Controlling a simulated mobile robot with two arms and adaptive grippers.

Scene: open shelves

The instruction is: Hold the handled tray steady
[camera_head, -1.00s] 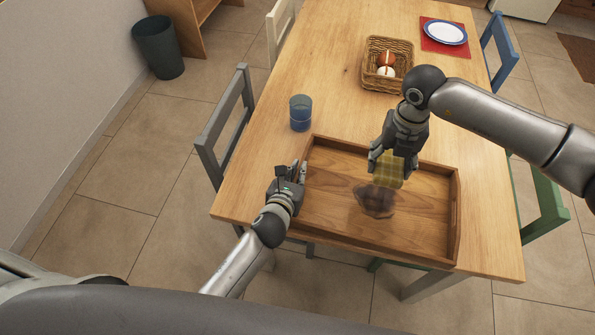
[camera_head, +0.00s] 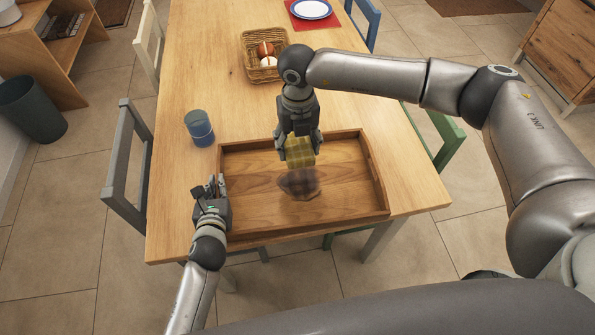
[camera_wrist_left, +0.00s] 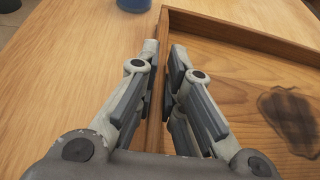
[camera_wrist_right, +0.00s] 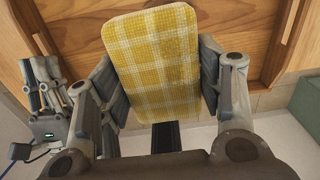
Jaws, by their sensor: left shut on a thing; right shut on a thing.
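The wooden handled tray (camera_head: 352,205) lies on the table, with a dark brown stain (camera_head: 299,183) on its floor. My left gripper (camera_head: 211,187) is shut on the tray's left wall; in the left wrist view the fingers (camera_wrist_left: 165,62) straddle that wall (camera_wrist_left: 157,105). My right gripper (camera_head: 299,141) is shut on a yellow checked sponge (camera_head: 300,152), over the tray just behind the stain. The sponge fills the middle of the right wrist view (camera_wrist_right: 158,60). Whether it touches the tray floor I cannot tell.
A blue glass (camera_head: 199,128) stands behind the tray's left corner. A wicker basket (camera_head: 263,57) with a few round items and a blue-rimmed plate (camera_head: 311,9) on a red mat are further back. Chairs surround the table (camera_head: 215,75).

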